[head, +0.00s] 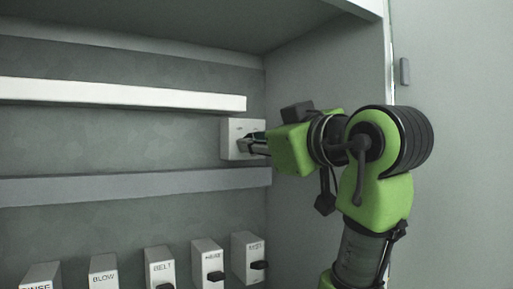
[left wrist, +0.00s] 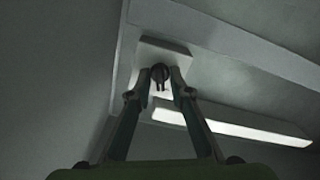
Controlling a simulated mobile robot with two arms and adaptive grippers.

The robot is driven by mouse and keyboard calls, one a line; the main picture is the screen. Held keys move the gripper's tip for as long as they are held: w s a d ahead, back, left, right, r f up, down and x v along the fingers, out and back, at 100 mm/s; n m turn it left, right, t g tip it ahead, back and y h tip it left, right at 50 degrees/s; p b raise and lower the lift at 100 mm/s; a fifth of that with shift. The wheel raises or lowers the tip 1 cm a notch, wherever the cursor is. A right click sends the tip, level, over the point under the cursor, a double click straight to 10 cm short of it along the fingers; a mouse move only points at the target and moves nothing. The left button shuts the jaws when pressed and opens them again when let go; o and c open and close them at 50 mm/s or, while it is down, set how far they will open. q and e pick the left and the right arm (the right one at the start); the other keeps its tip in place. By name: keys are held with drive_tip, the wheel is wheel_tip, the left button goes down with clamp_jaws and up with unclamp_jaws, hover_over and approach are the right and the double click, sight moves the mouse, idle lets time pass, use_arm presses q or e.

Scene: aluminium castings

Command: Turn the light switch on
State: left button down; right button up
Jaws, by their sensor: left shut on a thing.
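The light switch is a pale square box (head: 229,131) on the back wall, near the corner with the right side wall. In the left wrist view the box (left wrist: 172,50) carries a dark round knob (left wrist: 160,72) with a small lever on it. My left gripper (head: 246,143) reaches the box from the right. In the left wrist view its two fingertips (left wrist: 160,80) are on either side of the knob and closed on it. The fingers partly hide the switch in the head view. My right gripper is in neither view.
A white bar (head: 120,94) runs above and left of the switch, and a grey ledge (head: 130,187) runs below it. A row of labelled boxes with dark knobs, including BELT (head: 159,267) and BLOW (head: 103,272), stands lower down. The side wall (head: 325,75) is close on the right.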

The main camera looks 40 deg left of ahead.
use_arm(q)
drive_tip(key=m+b, duration=0.2)
drive_tip(key=m, duration=0.3)
drive_tip(key=m+b, duration=0.3)
drive_tip(key=m, duration=0.2)
drive_tip(key=shift+w+d+r, duration=0.1)
drive_tip(key=shift+r, duration=0.05)
idle(0.3)
drive_tip(key=c, duration=2.2)
unclamp_jaws()
drive_tip(key=shift+d, duration=0.2)
drive_tip(key=v, duration=1.1)
drive_tip(key=shift+d, duration=0.35)
